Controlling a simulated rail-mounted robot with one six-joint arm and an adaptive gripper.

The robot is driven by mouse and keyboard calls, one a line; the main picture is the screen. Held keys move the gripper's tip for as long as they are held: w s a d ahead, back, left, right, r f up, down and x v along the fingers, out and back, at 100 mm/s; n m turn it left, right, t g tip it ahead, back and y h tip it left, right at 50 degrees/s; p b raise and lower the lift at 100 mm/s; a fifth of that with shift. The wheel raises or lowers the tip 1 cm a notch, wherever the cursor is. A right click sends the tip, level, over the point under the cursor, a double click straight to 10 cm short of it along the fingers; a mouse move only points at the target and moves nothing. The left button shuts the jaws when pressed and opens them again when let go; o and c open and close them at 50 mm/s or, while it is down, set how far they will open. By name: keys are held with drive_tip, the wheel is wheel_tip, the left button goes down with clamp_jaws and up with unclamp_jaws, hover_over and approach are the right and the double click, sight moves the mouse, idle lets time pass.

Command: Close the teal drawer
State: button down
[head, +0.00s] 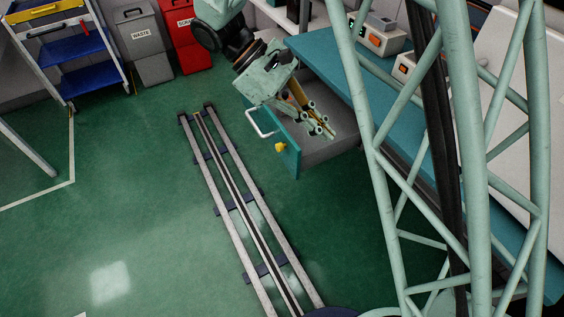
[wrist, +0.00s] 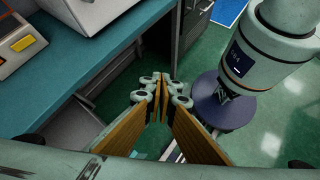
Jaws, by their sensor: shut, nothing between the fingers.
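The teal drawer (head: 288,152) stands pulled out from under the teal workbench, with its grey inside showing. I cannot tell whether the fingers touch the drawer. The closed fingertips (wrist: 161,82) also show in the wrist view, where the gripper hides part of what lies beneath.
The workbench top (head: 318,62) carries boxes with orange switches (head: 383,40). A floor rail (head: 225,165) runs left of the drawer. Waste bins (head: 142,40) and a blue-shelved cart (head: 75,50) stand at the back left. Open green floor lies left of the rail.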

drive_tip(key=w+a+f+n+t+h, duration=0.2)
drive_tip(key=w+a+f+n+h, duration=0.1)
drive_tip(key=a+f, duration=0.35)
drive_tip(key=w+a+f+n+t+h, duration=0.2)
drive_tip(key=w+a+f+n+t, duration=0.1)
drive_tip(key=a+f, duration=0.3)
drive_tip(key=n+t+h+p, duration=0.1)
drive_tip(key=n+t, duration=0.5)
drive_tip(key=t, duration=0.1)
approach(290, 159)
drive_tip(key=v, duration=0.7)
drive_tip(key=shift+a+f, duration=0.15)
drive_tip(key=shift+f, duration=0.2)
drive_tip(key=shift+w+d, duration=0.15)
drive_tip(key=shift+d, duration=0.05)
drive_tip(key=b+x, duration=0.2)
drive_tip(key=x, duration=1.1)
drive_tip(key=shift+d+r, duration=0.1)
drive_tip(key=shift+r, duration=0.05)
drive_tip(key=shift+w+d, duration=0.15)
drive_tip(key=shift+d, duration=0.1)
